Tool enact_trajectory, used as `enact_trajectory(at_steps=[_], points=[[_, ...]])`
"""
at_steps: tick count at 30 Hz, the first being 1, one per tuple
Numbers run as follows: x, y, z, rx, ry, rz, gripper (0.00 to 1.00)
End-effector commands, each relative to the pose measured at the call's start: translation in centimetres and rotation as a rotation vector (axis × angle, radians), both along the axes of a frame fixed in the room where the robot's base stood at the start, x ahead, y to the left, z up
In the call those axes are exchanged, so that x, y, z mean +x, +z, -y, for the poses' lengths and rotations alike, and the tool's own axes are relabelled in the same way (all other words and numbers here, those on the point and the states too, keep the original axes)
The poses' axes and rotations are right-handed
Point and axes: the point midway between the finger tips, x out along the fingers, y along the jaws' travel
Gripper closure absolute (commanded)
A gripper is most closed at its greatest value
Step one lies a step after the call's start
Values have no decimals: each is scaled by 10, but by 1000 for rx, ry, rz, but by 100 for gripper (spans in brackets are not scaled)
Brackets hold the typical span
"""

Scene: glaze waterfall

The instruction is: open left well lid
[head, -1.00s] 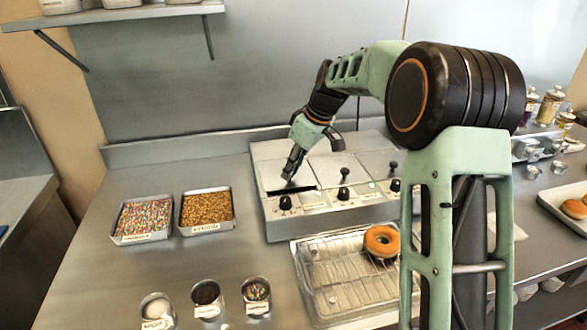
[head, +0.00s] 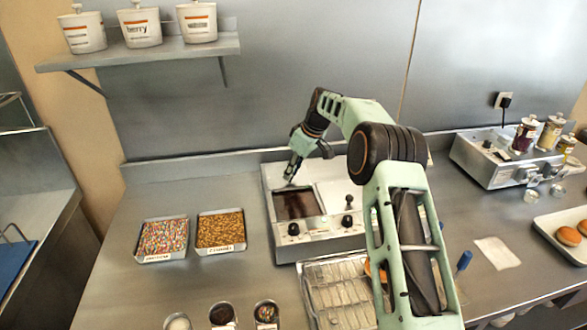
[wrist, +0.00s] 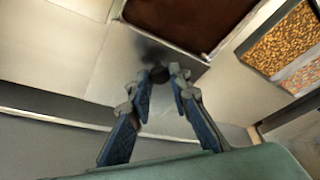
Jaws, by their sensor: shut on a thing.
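The left well (head: 297,205) of the metal warmer stands largely open, with dark brown glaze showing in it. Its flat metal lid (head: 273,174) lies behind the opening, toward the wall. My gripper (head: 289,180) is over the lid at the back of the well. In the wrist view my gripper (wrist: 160,76) is shut on the lid's dark knob (wrist: 158,73), with a blue-padded finger on each side. The brown well (wrist: 190,18) shows beyond the fingertips there. In the head view the knob is hidden by the fingers.
Another lid with a black knob (head: 348,202) stands right of the open well. Sprinkle tray (head: 162,238) and crumb tray (head: 220,230) sit left of the warmer. A wire rack tray (head: 338,292) is in front. Tubs (head: 140,27) stand on the wall shelf.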

Motion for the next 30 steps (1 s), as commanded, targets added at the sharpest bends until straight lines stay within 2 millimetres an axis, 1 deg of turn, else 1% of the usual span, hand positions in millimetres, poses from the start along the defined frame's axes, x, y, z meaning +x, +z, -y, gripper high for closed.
enact_trajectory(at_steps=[1,13,14,18,26,30], points=[[4,5,-1,2,-3,6,100],[6,2,-1,1,-3,6,100],[6,2,-1,1,-3,6,80],[6,1,-1,1,-2,4,65],[5,0,-1,0,-2,2,65],[3,9,2,0,-2,3,65]])
